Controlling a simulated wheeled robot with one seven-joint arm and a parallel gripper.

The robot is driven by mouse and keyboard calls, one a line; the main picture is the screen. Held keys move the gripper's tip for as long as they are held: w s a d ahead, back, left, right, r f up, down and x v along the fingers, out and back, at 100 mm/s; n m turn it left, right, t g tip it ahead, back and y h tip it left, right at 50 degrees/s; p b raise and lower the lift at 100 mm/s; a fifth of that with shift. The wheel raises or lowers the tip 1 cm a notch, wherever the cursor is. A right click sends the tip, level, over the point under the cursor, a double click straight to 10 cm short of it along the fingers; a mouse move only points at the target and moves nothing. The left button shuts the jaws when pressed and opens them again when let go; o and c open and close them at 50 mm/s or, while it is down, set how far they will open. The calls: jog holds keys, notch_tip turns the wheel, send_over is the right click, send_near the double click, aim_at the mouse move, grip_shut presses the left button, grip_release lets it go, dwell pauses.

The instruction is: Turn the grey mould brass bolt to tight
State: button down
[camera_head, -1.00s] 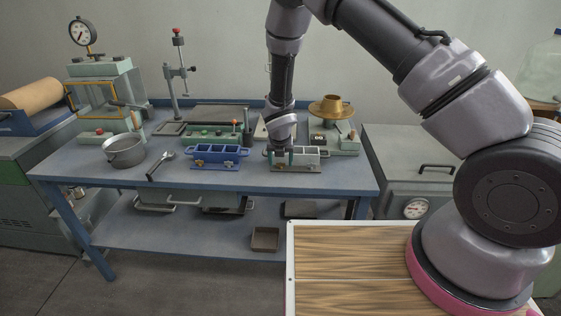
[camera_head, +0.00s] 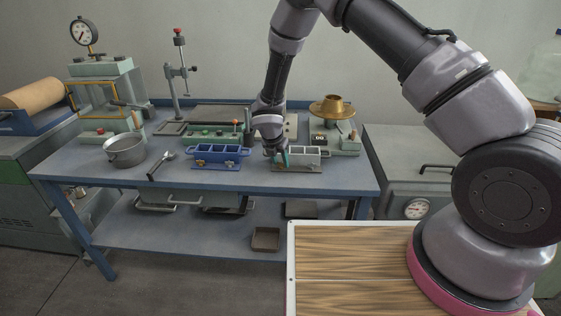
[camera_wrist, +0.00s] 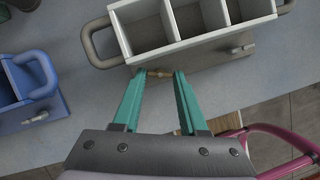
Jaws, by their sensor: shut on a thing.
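The grey mould (camera_head: 312,152) stands on the blue bench, right of the blue mould. In the wrist view the grey mould (camera_wrist: 196,42) fills the top, with open compartments and a handle at its left. My gripper (camera_wrist: 160,73) has teal fingers and is shut on the brass bolt (camera_wrist: 159,74) at the mould's near wall. A second small brass-coloured part (camera_wrist: 242,49) shows on the same side, further right. In the head view my gripper (camera_head: 282,158) reaches the mould's left front, tilted, and hides the bolt. How tight the bolt sits cannot be told.
The blue mould (camera_head: 219,152) stands close at the left, with a wrench (camera_head: 163,164) and a metal pot (camera_head: 126,150) beyond it. The bench front (camera_head: 262,180) is clear.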

jog(key=shift+c, duration=2.2)
grip_release()
jog(key=shift+r, duration=0.1)
jog(key=v, duration=1)
jog(key=shift+r, duration=0.3)
jog(key=shift+s, duration=0.1)
